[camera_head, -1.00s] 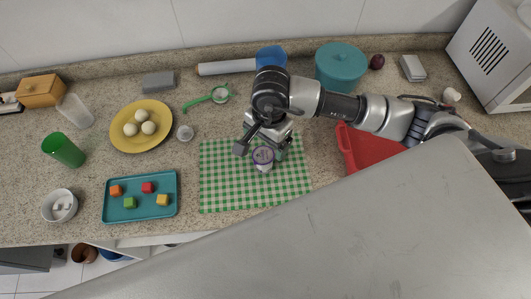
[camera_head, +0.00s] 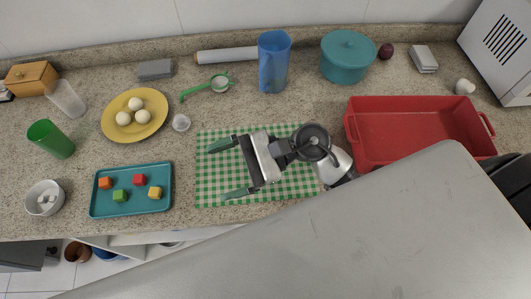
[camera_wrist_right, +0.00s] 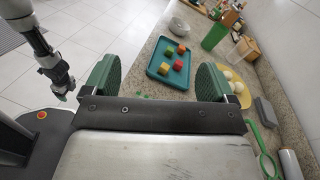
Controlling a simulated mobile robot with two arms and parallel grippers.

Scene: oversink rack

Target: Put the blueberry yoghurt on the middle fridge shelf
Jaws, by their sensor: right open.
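I do not see the blueberry yoghurt in either current view. My right gripper (camera_head: 225,170) is open, its two green fingers spread wide and pointing left over the green checked mat (camera_head: 210,187). Its hand covers the middle of the mat, so anything under it is hidden. In the right wrist view, nothing shows between the open fingers (camera_wrist_right: 157,76) of the right gripper except the background. My left gripper (camera_wrist_right: 62,88) shows small at the left of that view, and I cannot tell its opening. I cannot make out a fridge shelf.
A teal tray with blocks (camera_head: 132,207) and a yellow plate (camera_head: 112,132) lie left of the mat. A red basin (camera_head: 425,135) stands right. A blue jug (camera_head: 273,65) and a teal pot (camera_head: 347,60) stand behind. A large grey surface (camera_head: 330,245) fills the front.

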